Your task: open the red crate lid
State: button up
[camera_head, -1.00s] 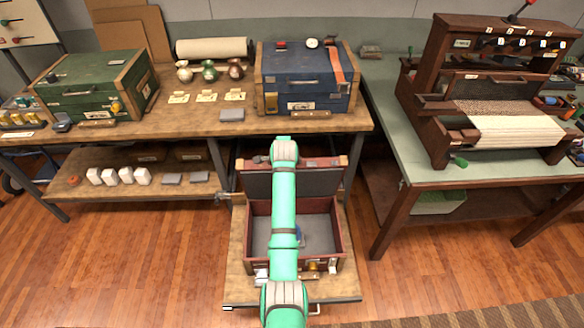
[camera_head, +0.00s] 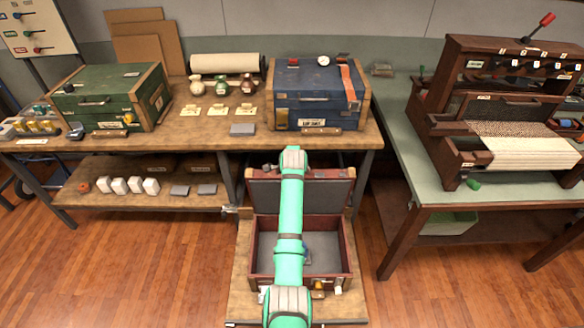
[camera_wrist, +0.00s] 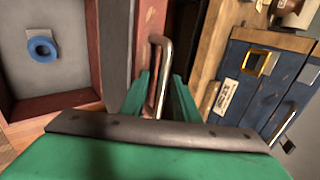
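The red crate (camera_head: 348,262) stands on a low wooden platform below the workbench. Its lid (camera_head: 337,175) is raised, about upright at the back, and its grey inside shows. A blue ring (camera_wrist: 42,48) on a small grey block lies inside the crate. In the head view my green arm crosses in front of the crate and lid and hides my gripper. In the wrist view my gripper (camera_wrist: 161,76) has its fingers apart, on either side of the lid's metal handle (camera_wrist: 164,58). Gaps show between handle and fingers.
A blue crate (camera_head: 312,100) stands on the bench (camera_head: 200,138) above and behind the lid. A green crate (camera_head: 105,97) and small vases are further left. A loom (camera_head: 480,105) on a green-topped table stands right. Wooden floor is clear at front left.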

jog(key=shift+r, duration=0.1)
jog(key=v, duration=1)
jog(key=shift+s+r, duration=0.25)
jog(key=shift+s, duration=0.05)
jog(key=shift+f, duration=0.1)
